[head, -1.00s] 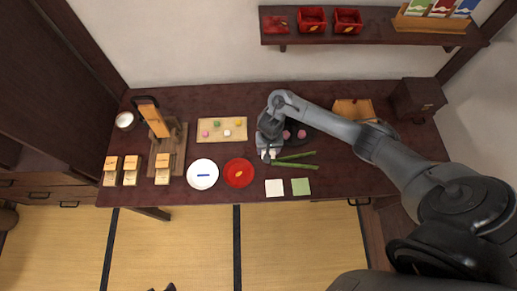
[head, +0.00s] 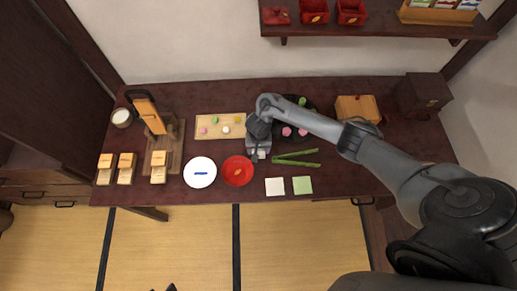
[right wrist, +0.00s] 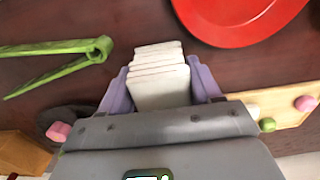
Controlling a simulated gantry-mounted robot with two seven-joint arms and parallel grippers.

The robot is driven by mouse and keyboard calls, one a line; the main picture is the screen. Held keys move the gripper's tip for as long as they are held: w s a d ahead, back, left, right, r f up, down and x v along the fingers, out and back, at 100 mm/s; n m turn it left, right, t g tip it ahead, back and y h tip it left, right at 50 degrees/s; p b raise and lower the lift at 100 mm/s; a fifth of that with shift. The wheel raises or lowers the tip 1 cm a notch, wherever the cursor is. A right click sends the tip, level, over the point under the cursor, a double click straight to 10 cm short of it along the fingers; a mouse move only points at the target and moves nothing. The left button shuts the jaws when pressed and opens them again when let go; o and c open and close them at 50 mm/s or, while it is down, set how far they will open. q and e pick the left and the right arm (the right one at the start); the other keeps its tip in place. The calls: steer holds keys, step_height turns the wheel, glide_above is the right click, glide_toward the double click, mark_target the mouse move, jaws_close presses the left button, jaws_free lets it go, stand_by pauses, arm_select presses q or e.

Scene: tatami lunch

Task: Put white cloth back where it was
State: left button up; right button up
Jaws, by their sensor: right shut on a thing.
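My right gripper (head: 259,154) is shut on a small white folded cloth (right wrist: 160,75). In the right wrist view the cloth shows as several layered white folds between the two fingers. In the head view only a bit of white shows at the fingertips, just right of the red plate (head: 238,171) and left of the green tongs (head: 299,164). A flat white square (head: 275,187) lies at the table's front edge, beside a flat green square (head: 302,185). Only a dark sliver at the bottom edge of the head view may belong to my left gripper.
A wooden board (head: 218,126) with sweets lies behind the red plate. A dark round plate (head: 293,115) with sweets is partly hidden by my right arm. A white plate (head: 200,172) holds a blue item. A wooden box (head: 357,108) stands at the back right.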

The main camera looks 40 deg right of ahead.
steer(key=o, duration=1.1)
steer(key=shift+f, duration=0.1)
